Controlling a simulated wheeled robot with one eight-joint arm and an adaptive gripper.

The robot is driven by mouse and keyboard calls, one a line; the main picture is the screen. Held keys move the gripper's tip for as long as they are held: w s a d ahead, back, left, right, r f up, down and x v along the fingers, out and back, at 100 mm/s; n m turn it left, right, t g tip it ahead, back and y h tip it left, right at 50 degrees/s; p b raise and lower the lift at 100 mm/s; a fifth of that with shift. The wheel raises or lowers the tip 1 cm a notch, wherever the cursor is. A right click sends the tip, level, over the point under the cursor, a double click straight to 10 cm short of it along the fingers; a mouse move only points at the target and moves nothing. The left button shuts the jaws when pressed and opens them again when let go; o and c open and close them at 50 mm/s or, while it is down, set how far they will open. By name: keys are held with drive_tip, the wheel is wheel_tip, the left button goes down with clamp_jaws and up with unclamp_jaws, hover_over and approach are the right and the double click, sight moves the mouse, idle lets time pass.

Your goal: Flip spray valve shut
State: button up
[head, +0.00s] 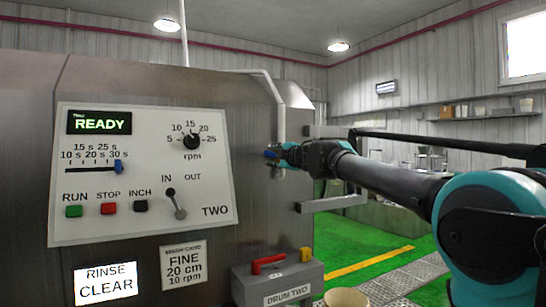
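The spray pipe (281,119) is a pale pipe that bends down the right side of the steel drum housing. A small blue piece (271,154), which looks like the spray valve's lever, shows at the pipe's lower end. My gripper (283,152) reaches in from the right and is right at this blue piece. The gripper hides most of the valve body. I cannot tell whether the fingers touch or hold the lever, or which way the lever is turned.
The control panel (145,172) reads READY and has a slider, knob, buttons and an in/out lever. A grey DRUM TWO box (278,282) with red and yellow handles stands below. A steel bracket (330,203) juts out under my forearm. Green floor lies open beyond.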

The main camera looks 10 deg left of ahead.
drive_tip(key=shift+c, duration=0.2)
clamp_jaws()
drive_tip(key=shift+f+n, duration=0.85)
drive_tip(key=shift+n, duration=0.45)
drive_tip(key=shift+o, duration=0.2)
unclamp_jaws()
drive_tip(key=shift+s, duration=0.1)
drive_tip(key=v, duration=1.2)
